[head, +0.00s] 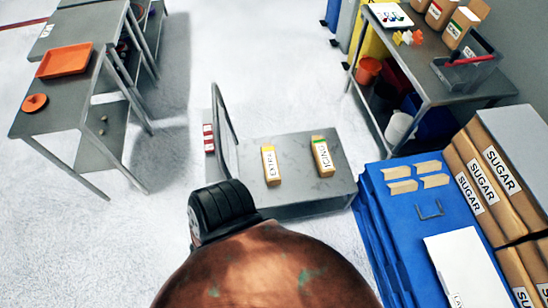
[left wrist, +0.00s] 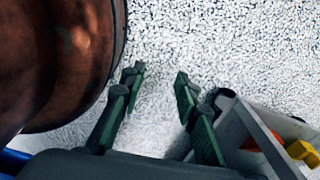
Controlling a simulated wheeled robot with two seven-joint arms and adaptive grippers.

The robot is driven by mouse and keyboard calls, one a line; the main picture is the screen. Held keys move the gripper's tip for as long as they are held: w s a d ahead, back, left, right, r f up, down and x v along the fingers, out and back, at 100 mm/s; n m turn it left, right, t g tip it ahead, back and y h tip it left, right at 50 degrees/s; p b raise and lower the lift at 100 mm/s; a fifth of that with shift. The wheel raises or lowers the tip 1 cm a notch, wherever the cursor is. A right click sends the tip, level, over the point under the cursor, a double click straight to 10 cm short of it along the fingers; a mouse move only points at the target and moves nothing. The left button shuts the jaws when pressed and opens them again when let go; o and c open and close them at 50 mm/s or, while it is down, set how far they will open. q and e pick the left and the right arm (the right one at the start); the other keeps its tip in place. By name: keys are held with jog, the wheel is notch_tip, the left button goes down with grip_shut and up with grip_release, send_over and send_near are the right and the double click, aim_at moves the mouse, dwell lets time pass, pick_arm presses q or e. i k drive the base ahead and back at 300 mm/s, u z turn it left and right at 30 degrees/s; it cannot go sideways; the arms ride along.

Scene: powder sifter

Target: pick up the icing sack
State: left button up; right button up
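The icing sack (head: 323,157) is a tan packet with a green top and a white label. It lies on the grey low cart (head: 325,190), to the right of a similar packet with a yellow top (head: 270,166). My left gripper (left wrist: 160,78) is open and empty over the speckled pale floor in the left wrist view. Its fingers are dark green. I cannot make out the icing sack in that view. Neither gripper shows in the head view, and my right gripper is not in view.
A blue pallet (head: 372,215) with sugar sacks (head: 470,190) stands right of the cart. Grey tables with an orange tray (head: 65,60) are at left. A grey workbench (head: 425,60) is at back right. The floor between is clear. A grey edge (left wrist: 262,128) shows in the wrist view.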

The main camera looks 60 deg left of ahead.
aim_at(324, 161)
jog(key=u, duration=1.8)
